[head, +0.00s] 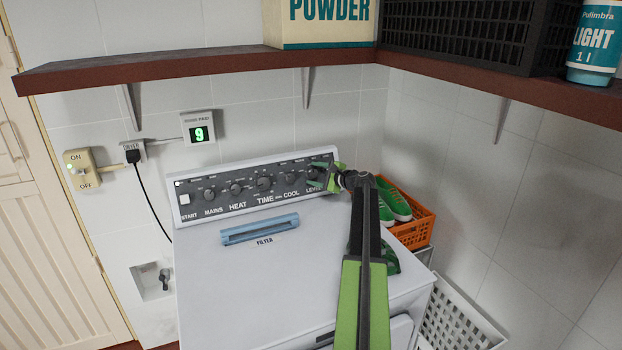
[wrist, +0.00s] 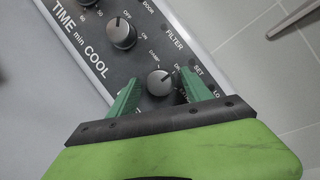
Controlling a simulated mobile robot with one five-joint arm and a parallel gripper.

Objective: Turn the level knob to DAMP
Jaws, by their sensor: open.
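The level knob (wrist: 160,83) is a round dark knob on the dryer's black control panel (head: 250,187). In the head view my gripper (head: 324,176) is at the panel's right end and largely covers the knob.
The cool knob (wrist: 121,33) is close by. A blue filter handle (head: 260,229) is on the dryer top (head: 215,270). An orange crate (head: 418,228) with green shoes stands right of my arm. A brown shelf (head: 200,65) overhangs the panel. A wall switch (head: 82,170) is at left.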

